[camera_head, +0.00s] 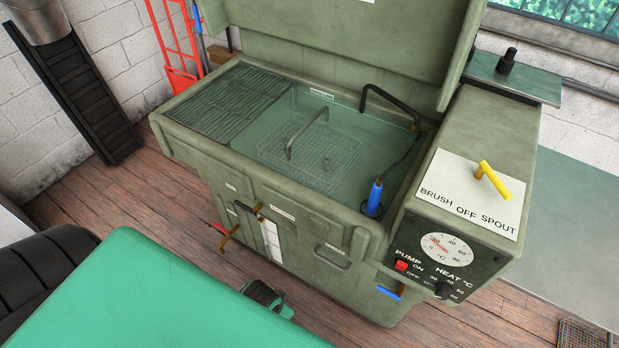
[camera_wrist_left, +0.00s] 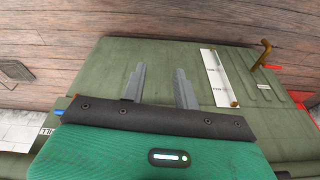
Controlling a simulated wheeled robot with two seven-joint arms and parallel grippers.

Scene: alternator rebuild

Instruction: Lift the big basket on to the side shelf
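The big wire-mesh basket (camera_head: 308,152) sits in the liquid in the washer's tank, its arched handle (camera_head: 306,134) standing above the surface. Some small dark items show inside it, too faint to name. A slatted metal side shelf (camera_head: 228,101) lies at the tank's left, level with the rim and bare. In the left wrist view my left gripper (camera_wrist_left: 160,68) is open, with its two grey fingers apart and nothing between them. It faces the washer's green front panel, away from the basket. I cannot make it out for certain in the head view. My right gripper is not in view.
The raised lid (camera_head: 345,40) stands behind the tank. A black bent spout (camera_head: 390,103) and a blue-handled brush (camera_head: 375,196) are at the tank's right. The control box (camera_head: 455,215) rises on the right. A yellow-brown valve handle (camera_head: 240,226) sticks out in front.

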